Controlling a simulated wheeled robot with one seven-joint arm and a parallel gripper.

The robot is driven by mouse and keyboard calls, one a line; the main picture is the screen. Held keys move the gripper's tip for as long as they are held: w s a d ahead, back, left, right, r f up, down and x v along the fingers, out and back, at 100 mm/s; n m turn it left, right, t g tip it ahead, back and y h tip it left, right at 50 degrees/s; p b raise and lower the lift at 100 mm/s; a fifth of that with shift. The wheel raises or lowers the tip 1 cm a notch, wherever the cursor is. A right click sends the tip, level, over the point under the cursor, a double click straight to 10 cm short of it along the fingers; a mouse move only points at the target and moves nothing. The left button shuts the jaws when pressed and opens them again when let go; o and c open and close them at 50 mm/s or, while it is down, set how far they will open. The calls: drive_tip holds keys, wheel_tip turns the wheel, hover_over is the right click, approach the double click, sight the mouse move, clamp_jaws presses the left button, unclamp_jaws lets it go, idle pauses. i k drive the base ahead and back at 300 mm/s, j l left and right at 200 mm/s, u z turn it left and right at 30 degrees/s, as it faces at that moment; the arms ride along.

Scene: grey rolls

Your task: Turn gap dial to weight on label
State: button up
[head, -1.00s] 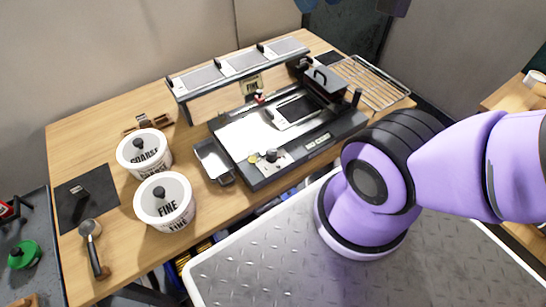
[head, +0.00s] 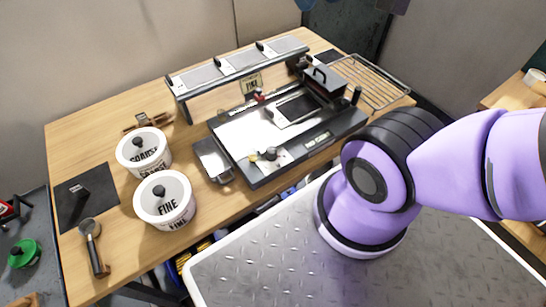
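The grey and black machine (head: 232,139) sits on the wooden table. Near its front left corner is a black knob (head: 271,153) on a light plate, with a small brass-coloured knob (head: 252,158) beside it. I cannot tell which is the gap dial, and any scale marks are too small to read. A tan label (head: 251,84) stands behind the machine and seems to read FINE; any smaller text is unreadable. My purple arm crosses the right side and leaves the picture. My gripper is not in view.
White tubs marked COARSE (head: 144,151) and FINE (head: 165,201) stand left of the machine. A small metal tray (head: 212,160) lies between. A raised shelf (head: 240,66) runs behind the machine. A wire rack (head: 370,80) is at the back right. A scoop (head: 94,248) lies front left.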

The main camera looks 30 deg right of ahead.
sight(271, 151)
drive_tip(key=k+j, duration=0.3)
drive_tip(key=j, duration=0.15)
drive_tip(key=k+j, duration=0.3)
drive_tip(key=j, duration=0.15)
drive_tip(key=z, duration=0.05)
